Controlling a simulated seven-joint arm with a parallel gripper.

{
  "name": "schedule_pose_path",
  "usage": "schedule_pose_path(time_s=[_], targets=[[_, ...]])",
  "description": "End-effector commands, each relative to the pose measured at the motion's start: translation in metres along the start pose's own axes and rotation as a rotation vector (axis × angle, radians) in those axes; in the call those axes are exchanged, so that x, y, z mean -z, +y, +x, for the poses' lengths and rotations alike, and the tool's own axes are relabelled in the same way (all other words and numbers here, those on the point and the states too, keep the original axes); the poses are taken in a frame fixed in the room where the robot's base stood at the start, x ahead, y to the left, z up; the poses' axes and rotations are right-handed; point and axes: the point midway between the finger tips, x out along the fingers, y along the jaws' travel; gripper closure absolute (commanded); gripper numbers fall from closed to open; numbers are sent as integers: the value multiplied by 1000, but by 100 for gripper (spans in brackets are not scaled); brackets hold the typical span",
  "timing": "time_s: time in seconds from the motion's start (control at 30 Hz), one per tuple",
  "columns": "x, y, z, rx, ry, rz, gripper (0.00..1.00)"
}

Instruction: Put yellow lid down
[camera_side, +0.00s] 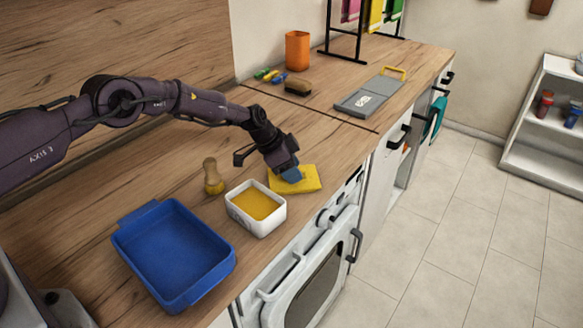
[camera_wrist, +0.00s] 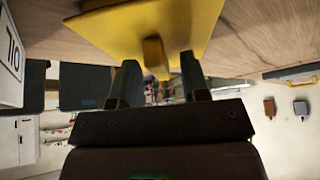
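The yellow lid (camera_side: 309,181) is a flat rectangle with a small yellow knob (camera_wrist: 155,55). In the side view it appears to lie on the wooden counter near the front edge, just behind and right of the white dish. My gripper (camera_side: 289,174) is over the lid, its fingertips at the knob. In the wrist view my gripper (camera_wrist: 159,68) has its two fingers on either side of the knob, with a gap at the right finger, so it looks open. The lid's underside is hidden.
A white dish (camera_side: 270,229) with yellow contents stands in front of the lid. A blue tray (camera_side: 128,250) and a wooden-handled brush (camera_side: 212,177) are to the left. A grey board (camera_side: 355,106), brown brush (camera_side: 298,87) and orange cup (camera_side: 298,50) are farther back. Counter right of the lid is clear.

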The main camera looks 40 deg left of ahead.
Motion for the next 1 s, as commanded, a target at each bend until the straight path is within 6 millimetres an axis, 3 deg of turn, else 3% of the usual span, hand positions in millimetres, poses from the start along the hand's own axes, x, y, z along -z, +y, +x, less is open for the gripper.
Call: schedule_pose_path(time_s=[0.27, 0.43, 0.7, 1.0], targets=[[2, -1, -10, 1, 1, -1, 58], [2, -1, -36, 1, 1, -1, 58], [2, -1, -93, 2, 2, 0, 58], [2, 0, -122, 0, 0, 0, 58]])
